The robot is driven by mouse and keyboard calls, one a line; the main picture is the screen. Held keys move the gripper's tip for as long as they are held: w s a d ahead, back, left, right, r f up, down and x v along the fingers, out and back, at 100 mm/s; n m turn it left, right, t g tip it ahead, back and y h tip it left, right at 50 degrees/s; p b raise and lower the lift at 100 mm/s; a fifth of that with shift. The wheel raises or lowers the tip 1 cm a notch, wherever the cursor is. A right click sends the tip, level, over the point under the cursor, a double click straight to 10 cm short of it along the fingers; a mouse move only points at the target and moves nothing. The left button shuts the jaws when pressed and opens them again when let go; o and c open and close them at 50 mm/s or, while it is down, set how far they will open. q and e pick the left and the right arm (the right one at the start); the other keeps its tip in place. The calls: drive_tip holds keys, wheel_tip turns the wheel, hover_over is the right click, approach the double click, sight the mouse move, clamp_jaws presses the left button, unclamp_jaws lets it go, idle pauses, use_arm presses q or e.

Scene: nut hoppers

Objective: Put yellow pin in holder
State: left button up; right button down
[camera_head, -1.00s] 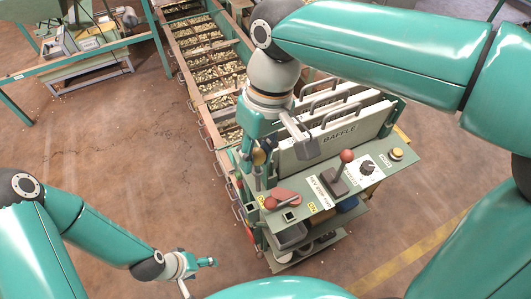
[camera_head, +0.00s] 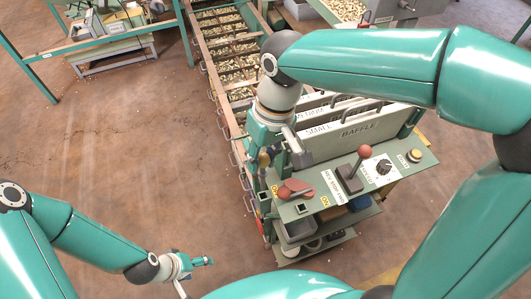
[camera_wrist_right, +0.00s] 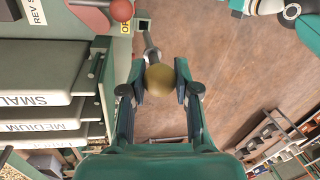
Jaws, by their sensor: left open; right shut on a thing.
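The yellow pin (camera_wrist_right: 160,78) has a round yellow head and a grey shaft. My right gripper (camera_wrist_right: 161,68) is shut on it at the head, and the shaft points away from the palm. In the head view the right gripper (camera_head: 264,155) hangs at the left side of the green control panel (camera_head: 410,172). A small dark square socket, probably the holder (camera_wrist_right: 143,25), shows at the panel corner in the wrist view, just beyond the shaft tip. Whether they touch is unclear. My left gripper (camera_head: 195,275) is open and empty at lower left, over bare floor.
A red lever (camera_head: 293,189), a red-knobbed lever (camera_head: 353,175) and a black dial (camera_head: 383,167) stand on the panel. White baffle plates (camera_head: 340,143) stand behind it. Trays of nuts (camera_head: 225,50) run back.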

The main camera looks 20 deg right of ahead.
sight(262, 171)
drive_tip(key=shift+f, duration=0.35)
drive_tip(key=shift+f+b, duration=0.35)
drive_tip(key=shift+f, duration=0.05)
idle(0.7)
drive_tip(key=shift+f+b, duration=0.35)
drive_tip(key=shift+f, duration=0.45)
idle(0.7)
drive_tip(key=shift+f+b, duration=0.25)
drive_tip(key=shift+b, duration=0.15)
drive_tip(key=shift+f+b, duration=2.6)
drive_tip(key=shift+f, duration=0.95)
drive_tip(key=c, duration=0.8)
unclamp_jaws()
